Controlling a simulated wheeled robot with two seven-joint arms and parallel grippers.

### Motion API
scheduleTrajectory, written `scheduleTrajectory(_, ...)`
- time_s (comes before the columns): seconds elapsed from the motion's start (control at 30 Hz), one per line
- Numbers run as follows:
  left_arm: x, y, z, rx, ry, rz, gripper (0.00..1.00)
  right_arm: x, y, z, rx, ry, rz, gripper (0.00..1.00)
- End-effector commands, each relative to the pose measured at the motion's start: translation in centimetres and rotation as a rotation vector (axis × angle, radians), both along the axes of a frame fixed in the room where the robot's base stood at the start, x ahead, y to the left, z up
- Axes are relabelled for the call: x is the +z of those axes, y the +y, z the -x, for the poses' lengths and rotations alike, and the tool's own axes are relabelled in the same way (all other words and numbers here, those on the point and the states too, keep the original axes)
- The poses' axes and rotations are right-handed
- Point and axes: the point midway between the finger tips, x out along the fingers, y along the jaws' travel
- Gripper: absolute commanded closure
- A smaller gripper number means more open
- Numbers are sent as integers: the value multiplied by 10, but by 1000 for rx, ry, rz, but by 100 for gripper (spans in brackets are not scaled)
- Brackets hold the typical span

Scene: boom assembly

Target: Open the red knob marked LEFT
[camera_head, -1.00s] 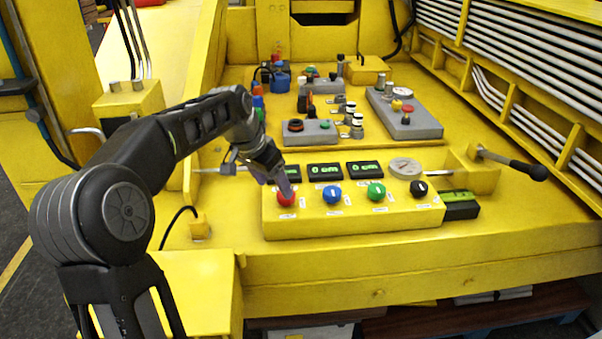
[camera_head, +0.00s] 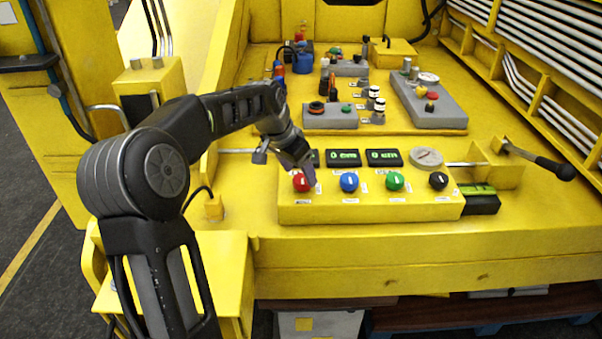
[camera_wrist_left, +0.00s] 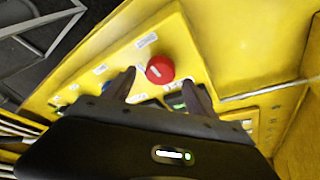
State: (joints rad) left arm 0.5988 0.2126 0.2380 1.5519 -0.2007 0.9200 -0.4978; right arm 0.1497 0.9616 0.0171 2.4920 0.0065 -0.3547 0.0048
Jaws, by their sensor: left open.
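The red knob (camera_head: 301,182) is at the left end of a yellow control box (camera_head: 370,211), with a small white label below it that is too small to read. My left gripper (camera_head: 308,178) is just above and beside the knob in the head view, overlapping its right edge. In the left wrist view the red knob (camera_wrist_left: 160,69) shows a white mark on its face and lies between and just beyond the tips of the open left gripper (camera_wrist_left: 160,90). I cannot tell whether they touch. My right gripper is in neither view.
A blue knob (camera_head: 349,182), a green knob (camera_head: 395,181) and a black knob (camera_head: 438,180) stand in a row to the right. Green-digit displays (camera_head: 384,157) sit behind them. A lever with a black handle (camera_head: 553,168) is at the right. Grey button boxes (camera_head: 428,105) stand further back.

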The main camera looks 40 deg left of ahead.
Motion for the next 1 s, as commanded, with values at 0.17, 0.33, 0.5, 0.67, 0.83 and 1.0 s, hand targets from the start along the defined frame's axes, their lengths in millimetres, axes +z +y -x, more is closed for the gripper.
scheduleTrajectory(0.17, -18, -1, -7, -1, 1, 0, 34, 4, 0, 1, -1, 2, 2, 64)
scheduleTrajectory(0.33, -22, -1, -9, -1, 0, 0, 34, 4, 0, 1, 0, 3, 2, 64)
scheduleTrajectory(0.5, -22, -1, -9, -1, 0, 0, 35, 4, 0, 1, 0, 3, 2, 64)
scheduleTrajectory(0.67, -22, -1, -9, -1, 0, 0, 48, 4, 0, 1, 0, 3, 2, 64)
scheduleTrajectory(0.83, -22, -1, -9, -1, 0, -1, 62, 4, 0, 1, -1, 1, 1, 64)
scheduleTrajectory(1.0, -22, -1, -9, -1, 0, 0, 76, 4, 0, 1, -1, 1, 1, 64)
